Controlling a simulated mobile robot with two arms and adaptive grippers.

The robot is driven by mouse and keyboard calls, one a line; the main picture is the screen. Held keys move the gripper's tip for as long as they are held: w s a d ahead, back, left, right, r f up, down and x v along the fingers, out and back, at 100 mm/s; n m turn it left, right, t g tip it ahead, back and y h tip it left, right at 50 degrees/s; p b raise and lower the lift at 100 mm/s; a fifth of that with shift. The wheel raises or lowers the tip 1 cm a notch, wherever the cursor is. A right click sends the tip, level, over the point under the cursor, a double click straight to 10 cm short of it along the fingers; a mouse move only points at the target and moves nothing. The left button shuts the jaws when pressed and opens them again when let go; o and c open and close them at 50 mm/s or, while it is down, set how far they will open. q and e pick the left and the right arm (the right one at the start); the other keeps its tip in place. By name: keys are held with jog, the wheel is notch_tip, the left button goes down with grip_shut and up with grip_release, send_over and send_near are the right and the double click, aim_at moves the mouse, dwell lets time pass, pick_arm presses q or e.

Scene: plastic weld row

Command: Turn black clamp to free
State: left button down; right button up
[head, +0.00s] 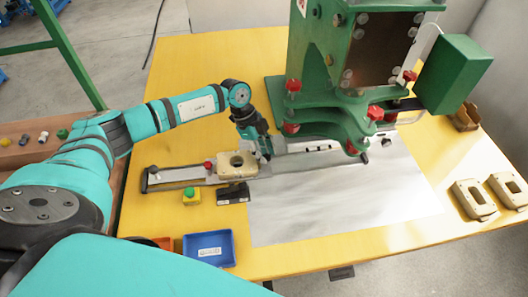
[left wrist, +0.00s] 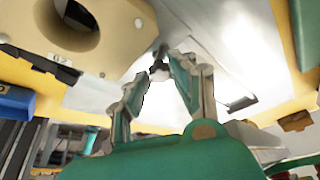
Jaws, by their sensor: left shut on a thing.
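My left gripper (head: 265,155) reaches down beside the beige part (head: 226,172) on the long rail fixture (head: 180,174). In the left wrist view the two fingers of the left gripper (left wrist: 159,68) close together on a small black piece, which looks like the black clamp (left wrist: 159,56). The clamp is mostly hidden by the fingertips, and its turn angle cannot be told. The beige part with its large round hole (left wrist: 108,42) is just left of the fingers in that view. My right gripper is not in view.
A green press (head: 310,75) with red knobs stands behind and right of the gripper. A black block (head: 232,194), a yellow box with a green button (head: 191,196) and a blue tray (head: 209,249) lie in front. More beige parts (head: 474,200) lie at right. The grey sheet (head: 340,205) is bare.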

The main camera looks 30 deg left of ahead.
pick_arm(q)
jog(key=m, duration=0.2)
jog(key=m+g+b, duration=0.1)
jog(key=m, duration=0.1)
jog(key=shift+w+g, duration=0.2)
jog(key=shift+g, duration=0.1)
jog(key=shift+m, duration=0.3)
jog(key=c, duration=1.1)
grip_release()
jog(key=v, duration=0.8)
jog(key=shift+d, duration=0.1)
